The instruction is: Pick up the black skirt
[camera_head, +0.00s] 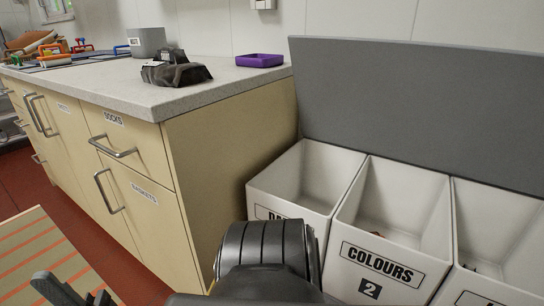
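A black crumpled cloth thing (177,70), which looks like the black skirt, lies in a small heap on the light grey worktop (235,83), near its right end. My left gripper (80,291) shows only by its dark fingertips at the bottom left edge. The tips stand apart with nothing seen between them, far below and in front of the worktop. My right gripper is not in view. A dark link of my arm fills the bottom middle and hides part of the bins.
A purple tray (260,60) and a grey container (147,42) stand near the black cloth. Labelled drawers have protruding handles (113,148). White bins (391,220), one marked COLOURS, stand right under a raised grey lid (430,105). A striped surface (40,255) is at lower left.

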